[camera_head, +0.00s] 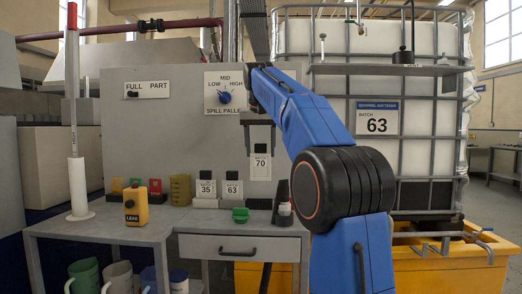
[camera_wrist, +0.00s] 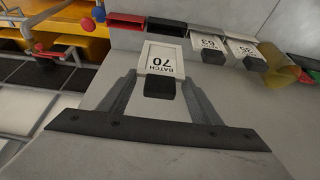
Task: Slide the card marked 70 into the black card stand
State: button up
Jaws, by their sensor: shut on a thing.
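The white card marked 70 (camera_head: 260,168) hangs upright below my gripper (camera_head: 261,148), lettering facing the head camera. In the wrist view the same card (camera_wrist: 164,58) shows upside down. My gripper (camera_wrist: 160,87) is shut on the card's black grip, between its two grey fingers. The black card stand (camera_head: 258,203) is on the table below the card; in the wrist view the stand (camera_wrist: 165,26) lies just beyond the card's edge. In the head view, a gap shows between card and stand.
A dark red holder (camera_wrist: 125,21) is beside the black stand. A green item (camera_head: 240,215) and dark-and-white objects (camera_head: 283,205) are nearby. A grey panel rises behind.

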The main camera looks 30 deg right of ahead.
aim_at(259, 173)
jog(key=shift+w+a, duration=0.1)
jog(key=shift+a, duration=0.1)
jog(key=shift+f, duration=2.9)
jog(key=shift+f, duration=2.05)
jog(key=o, duration=1.1)
jog(key=v, duration=1.7)
jog(key=shift+r, duration=0.25)
